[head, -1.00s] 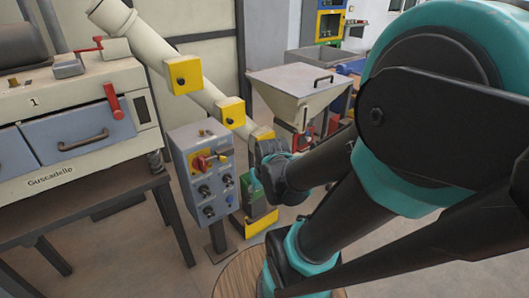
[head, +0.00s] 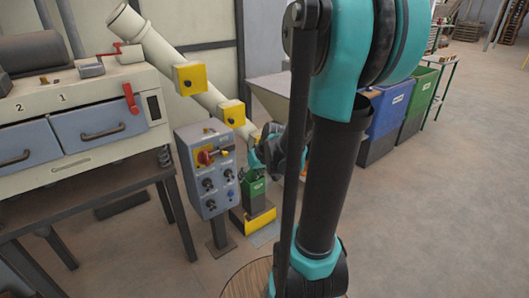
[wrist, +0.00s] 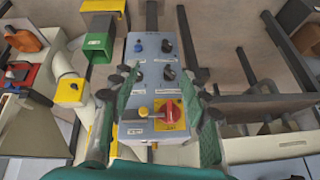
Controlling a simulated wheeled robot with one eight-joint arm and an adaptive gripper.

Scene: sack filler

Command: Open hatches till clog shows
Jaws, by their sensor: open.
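A cream tube (head: 160,48) slants down to the right, with a yellow hatch box (head: 189,79) and a second yellow hatch box (head: 232,113) on it, each with a dark knob. Both look shut; no clog is seen. A lower yellow part near the tube's end is mostly hidden by my arm. My gripper (head: 262,158) is right of the grey control box (head: 207,170). In the wrist view my open, empty gripper (wrist: 167,85) has its green fingers either side of that box, with its red rotary switch (wrist: 168,114). Contact cannot be told. A yellow hatch (wrist: 70,92) is left.
A cream machine with blue drawers (head: 100,128) stands on a dark table at left. A green box (head: 253,190) is on a yellow-edged stand below the tube. A hopper (head: 268,97) is partly behind my arm. Blue and green bins (head: 388,112) stand behind at right; floor at right is clear.

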